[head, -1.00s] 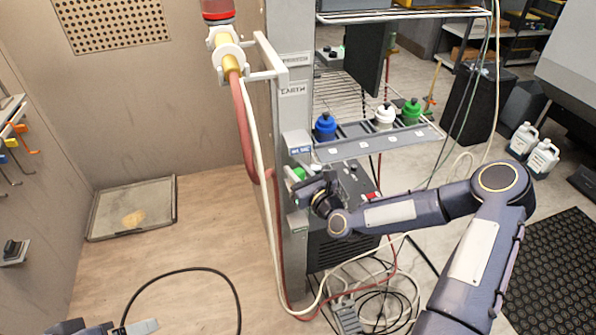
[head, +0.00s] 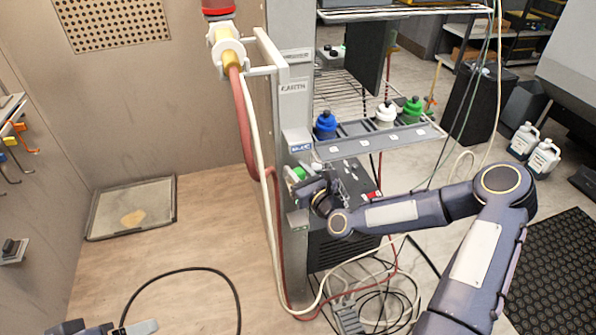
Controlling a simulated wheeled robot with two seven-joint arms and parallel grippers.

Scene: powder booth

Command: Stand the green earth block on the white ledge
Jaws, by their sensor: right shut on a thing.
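The green earth block (head: 299,173) shows as a small bright green piece at the grey post, below a pale ledge (head: 297,136) with a blue label. My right gripper (head: 303,184) is shut on the block; the fingers and wrist hide much of it. I cannot tell whether the block touches the post. A second small light bracket (head: 297,219) is on the post just below the gripper. My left gripper (head: 112,329) shows only in part at the bottom left edge, far from the block, and its opening is unclear.
The post (head: 295,110) carries an EARTH label. A red hose (head: 244,125) and pale cable hang along its left side. A rack shelf (head: 380,142) with blue, white and green bottles stands to the right. Cables (head: 375,300) lie on the floor below. The left floor is mostly clear.

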